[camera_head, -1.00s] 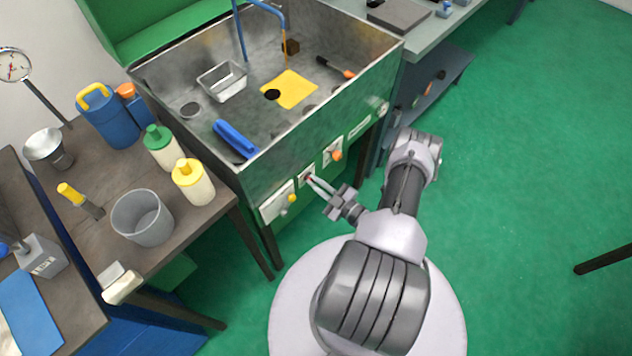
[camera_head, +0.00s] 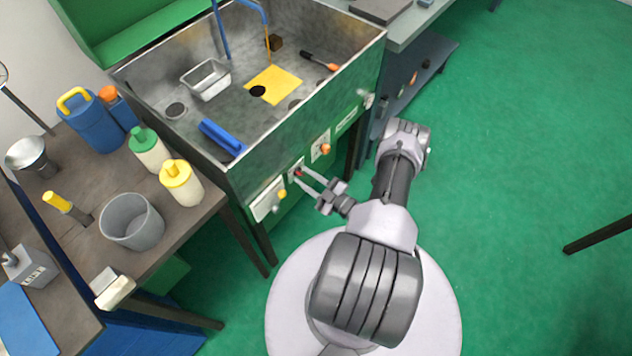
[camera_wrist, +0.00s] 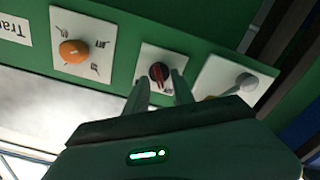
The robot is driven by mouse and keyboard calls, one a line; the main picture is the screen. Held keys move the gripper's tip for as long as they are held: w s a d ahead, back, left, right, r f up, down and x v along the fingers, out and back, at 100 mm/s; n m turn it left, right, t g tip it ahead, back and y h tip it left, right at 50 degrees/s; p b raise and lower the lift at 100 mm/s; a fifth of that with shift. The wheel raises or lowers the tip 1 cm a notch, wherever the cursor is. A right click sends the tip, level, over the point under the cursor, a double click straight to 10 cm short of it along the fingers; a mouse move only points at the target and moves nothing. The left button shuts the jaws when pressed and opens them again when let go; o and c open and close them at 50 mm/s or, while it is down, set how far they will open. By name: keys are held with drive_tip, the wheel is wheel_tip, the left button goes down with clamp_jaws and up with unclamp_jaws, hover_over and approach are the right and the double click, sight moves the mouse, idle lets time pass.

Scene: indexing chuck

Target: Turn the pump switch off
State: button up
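A small dark knob with a red bar (camera_wrist: 158,73) sits on a white square plate on the green front panel. It is the middle of three controls in the wrist view. Small marks are printed around it, too small to read, so I cannot tell for sure that it is the pump switch. In the head view its red part (camera_head: 298,172) shows at my fingertips. My gripper (camera_wrist: 159,85) is open, with one finger on each side of the knob and a gap visible around it. Contact cannot be made out. The gripper also shows in the head view (camera_head: 300,173).
An orange round knob (camera_wrist: 74,51) on its own plate is on one side, and a white plate with a grey round knob (camera_wrist: 246,81) on the other. The metal sink (camera_head: 310,100) stands above the panel. A bench with bottles and a grey bucket (camera_head: 131,222) is at left.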

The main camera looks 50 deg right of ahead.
drive_tip(key=s+d+p, duration=0.1)
drive_tip(key=s+p, duration=0.1)
drive_tip(key=s, duration=1.5)
drive_tip(key=shift+d, duration=0.15)
